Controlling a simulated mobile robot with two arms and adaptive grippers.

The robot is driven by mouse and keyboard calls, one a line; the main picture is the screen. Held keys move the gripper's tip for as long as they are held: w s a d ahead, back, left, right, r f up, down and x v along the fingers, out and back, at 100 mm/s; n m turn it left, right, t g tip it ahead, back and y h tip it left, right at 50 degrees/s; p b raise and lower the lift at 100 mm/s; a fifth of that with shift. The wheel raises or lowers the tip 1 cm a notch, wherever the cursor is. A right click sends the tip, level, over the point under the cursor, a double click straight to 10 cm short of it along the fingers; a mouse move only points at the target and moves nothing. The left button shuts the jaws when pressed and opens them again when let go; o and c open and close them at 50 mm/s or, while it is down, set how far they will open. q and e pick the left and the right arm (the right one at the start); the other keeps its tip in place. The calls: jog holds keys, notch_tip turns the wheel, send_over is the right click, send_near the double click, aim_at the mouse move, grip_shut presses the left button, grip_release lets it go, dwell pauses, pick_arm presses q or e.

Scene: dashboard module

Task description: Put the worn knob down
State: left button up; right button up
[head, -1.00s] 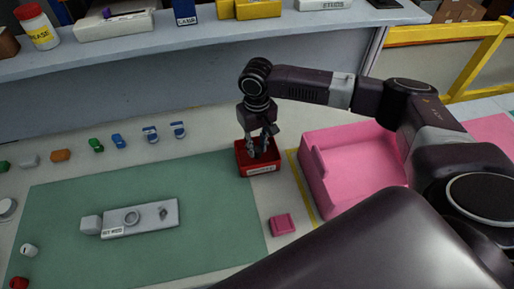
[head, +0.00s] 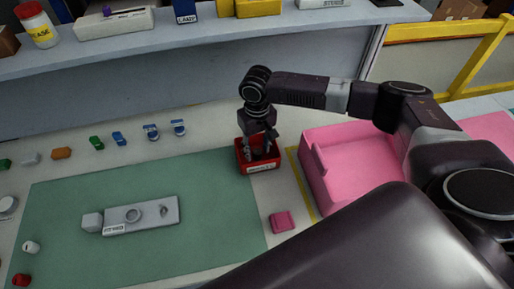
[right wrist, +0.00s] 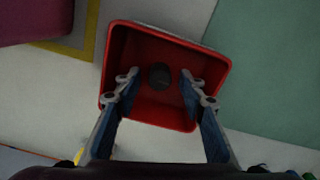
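The worn knob (right wrist: 159,76) shows in the right wrist view as a dark round piece at the bottom of the red bin (right wrist: 155,113). In the head view the red bin (head: 262,168) stands at the right end of the green mat, with a white label on its front. My right gripper (right wrist: 157,85) is over the bin with its fingers spread, one on each side of the knob and apart from it. In the head view the right gripper (head: 259,150) points down into the bin. My left gripper is in neither view.
A pink tray (head: 350,170) stands right of the bin, and a small pink block (head: 282,222) lies in front. A grey module (head: 150,215) lies on the green mat (head: 220,235). Several small coloured parts line the back. A raised shelf (head: 220,45) runs behind.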

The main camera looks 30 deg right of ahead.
aim_at(257, 151)
notch_tip(257, 151, up, 13)
jog(key=b, duration=0.2)
jog(key=shift+b, duration=0.3)
dwell(0.4)
